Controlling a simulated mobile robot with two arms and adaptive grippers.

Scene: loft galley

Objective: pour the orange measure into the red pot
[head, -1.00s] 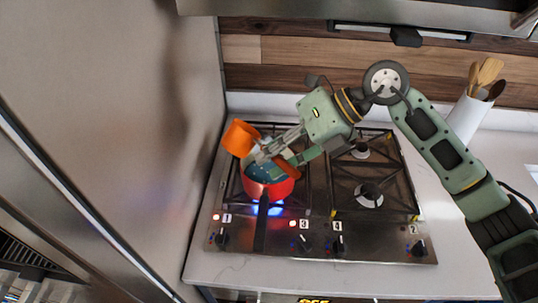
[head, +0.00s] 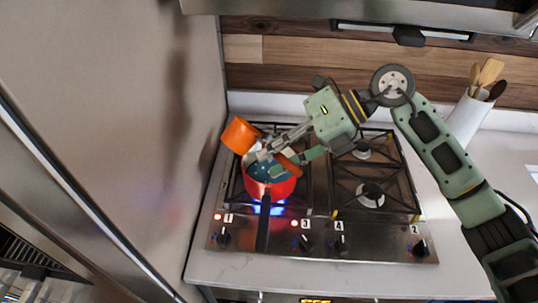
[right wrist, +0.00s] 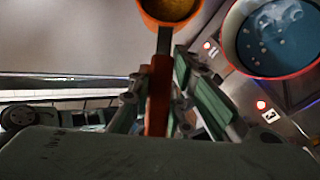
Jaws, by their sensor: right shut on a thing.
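The orange measure (head: 240,135) is held above the back left rim of the red pot (head: 275,189), tilted in the head view. In the right wrist view the measure (right wrist: 144,10) shows a yellowish inside at the top edge. My right gripper (head: 264,154) is shut on its handle (right wrist: 159,90), above the pot. The pot stands on the front left burner with its dark handle toward the front. Blue liquid with small pale bits shows inside the pot (right wrist: 231,47). I see no stream falling from the measure. My left gripper is not in view.
A blue flame (head: 266,209) burns under the pot on the gas hob (head: 320,240). A tall steel panel (head: 130,120) stands close on the left. A white utensil crock (head: 470,118) stands at the back right. The right burners are empty.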

